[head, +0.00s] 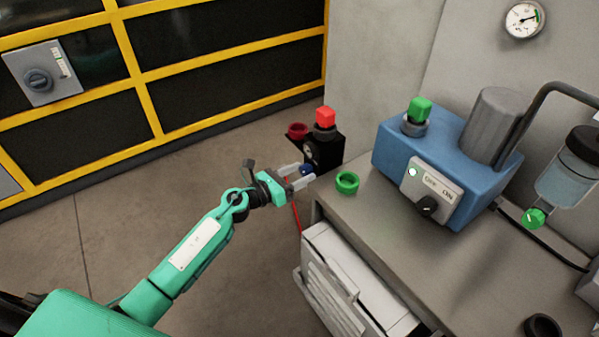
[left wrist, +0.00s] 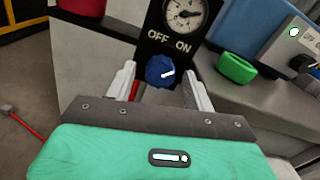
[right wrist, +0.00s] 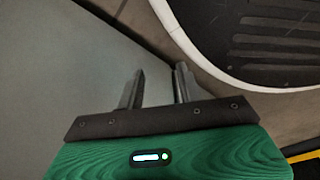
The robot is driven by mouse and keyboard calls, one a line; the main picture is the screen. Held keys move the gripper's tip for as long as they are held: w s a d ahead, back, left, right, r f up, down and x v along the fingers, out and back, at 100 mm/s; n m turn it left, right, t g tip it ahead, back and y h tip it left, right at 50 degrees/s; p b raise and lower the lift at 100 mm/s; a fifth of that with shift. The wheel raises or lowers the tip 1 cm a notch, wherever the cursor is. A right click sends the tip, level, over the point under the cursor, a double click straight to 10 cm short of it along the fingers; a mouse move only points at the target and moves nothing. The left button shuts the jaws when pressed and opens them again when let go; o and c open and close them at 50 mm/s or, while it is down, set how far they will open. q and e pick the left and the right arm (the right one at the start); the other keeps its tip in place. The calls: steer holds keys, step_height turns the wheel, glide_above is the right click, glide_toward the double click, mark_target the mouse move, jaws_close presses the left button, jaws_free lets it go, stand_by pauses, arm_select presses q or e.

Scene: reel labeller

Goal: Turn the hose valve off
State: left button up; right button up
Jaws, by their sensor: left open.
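The hose valve is a blue knob (left wrist: 160,70) on a black panel below a round gauge (left wrist: 184,14). White OFF and ON labels sit above the knob, and its white mark points right, slightly up, on the ON side. In the head view the knob (head: 306,169) shows at the black box (head: 325,150) beside the bench. My left gripper (head: 302,175) is open, its fingers on either side of the knob; I cannot tell whether they touch it. My right gripper (right wrist: 158,80) is open and empty, away from the valve.
A red button (head: 325,116) tops the black box, with a red ring (head: 297,130) beside it. A green ring (head: 347,182) lies on the bench near the knob. A blue machine (head: 445,155) stands behind. A red hose (head: 296,217) hangs below. Open floor lies left.

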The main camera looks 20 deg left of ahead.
arm_select(q)
steer(key=c, duration=1)
